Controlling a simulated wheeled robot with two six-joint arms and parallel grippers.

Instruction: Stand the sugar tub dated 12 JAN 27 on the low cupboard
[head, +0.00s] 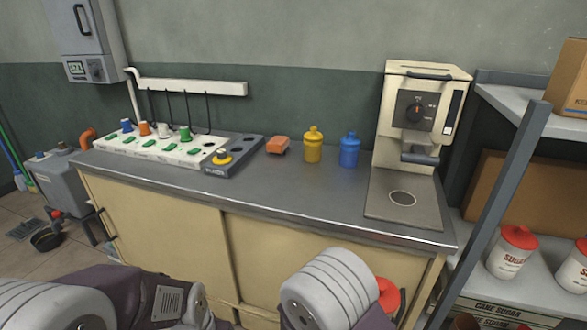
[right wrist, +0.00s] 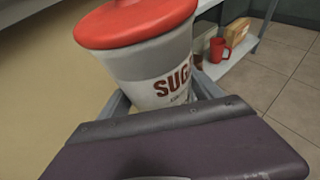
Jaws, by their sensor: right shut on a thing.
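My right gripper (right wrist: 160,98) is shut on a white sugar tub (right wrist: 155,72) with a red lid, a finger at each side. The letters "SUG" show; the small print below is too small to read as a date. In the head view only the tub's red lid (head: 390,293) shows beyond my right arm, below the worktop edge and in front of the low cupboard (head: 290,200). The cupboard has cream doors and a grey top. Two similar tubs (head: 512,252) (head: 573,268) stand on the shelf at right, their dates unreadable. My left gripper is out of view.
The cupboard's front middle is clear. A shelf post (head: 500,200) rises beside the right end.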

